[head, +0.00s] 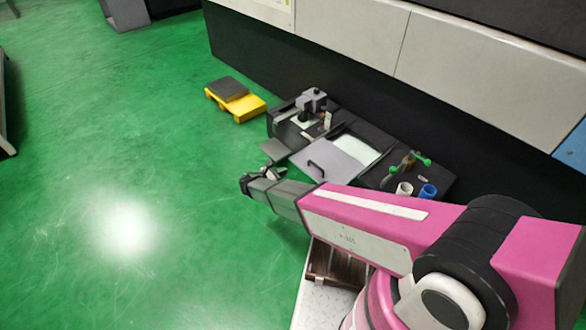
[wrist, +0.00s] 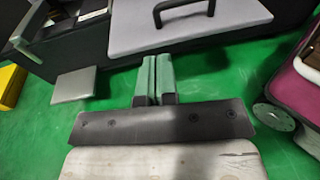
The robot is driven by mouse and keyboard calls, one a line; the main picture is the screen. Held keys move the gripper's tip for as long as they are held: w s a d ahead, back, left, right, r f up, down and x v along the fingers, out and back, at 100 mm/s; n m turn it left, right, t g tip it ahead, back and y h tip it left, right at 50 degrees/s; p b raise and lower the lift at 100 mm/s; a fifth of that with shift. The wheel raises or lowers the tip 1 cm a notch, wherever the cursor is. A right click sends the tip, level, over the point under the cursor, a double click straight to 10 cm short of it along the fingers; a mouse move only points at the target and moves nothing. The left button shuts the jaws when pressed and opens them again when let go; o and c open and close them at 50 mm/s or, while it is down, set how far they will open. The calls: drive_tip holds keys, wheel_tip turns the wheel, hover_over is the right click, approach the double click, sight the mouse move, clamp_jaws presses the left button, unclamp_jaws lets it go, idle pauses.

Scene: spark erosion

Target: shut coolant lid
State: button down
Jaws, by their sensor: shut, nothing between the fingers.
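The coolant lid is a flat grey panel (head: 327,164) with a black bar handle (head: 316,167) on the dark bench unit. Behind and to the right of it, a pale green opening (head: 357,149) shows uncovered. In the wrist view the lid (wrist: 215,28) and its handle (wrist: 160,12) fill the top. My gripper (head: 277,172) is left of the lid, by the unit's front side. Its two fingers (wrist: 156,60) are together and empty, just below the lid's near edge in the wrist view. I cannot tell whether they touch it.
A small grey plate (head: 274,151) juts from the unit's front. A grey device (head: 312,99) stands at the unit's far end. White (head: 404,188) and blue (head: 428,192) cups and a green-handled valve (head: 409,163) stand at the near end. A yellow step (head: 240,106) is beyond; green floor is clear at left.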

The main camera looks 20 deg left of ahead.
sight(309, 161)
drive_tip(key=x, duration=1.3)
drive_tip(key=shift+w+d, duration=0.1)
drive_tip(key=shift+w, duration=0.05)
drive_tip(key=r+x, duration=0.1)
drive_tip(key=x, duration=0.5)
drive_tip(key=w+a+r+x, duration=0.1)
drive_tip(key=x, duration=0.6)
drive_tip(key=w+r+x, duration=0.1)
drive_tip(key=x, duration=0.5)
drive_tip(key=shift+w+a, duration=0.15)
drive_tip(key=shift+w, duration=0.2)
drive_tip(key=shift+w, duration=0.1)
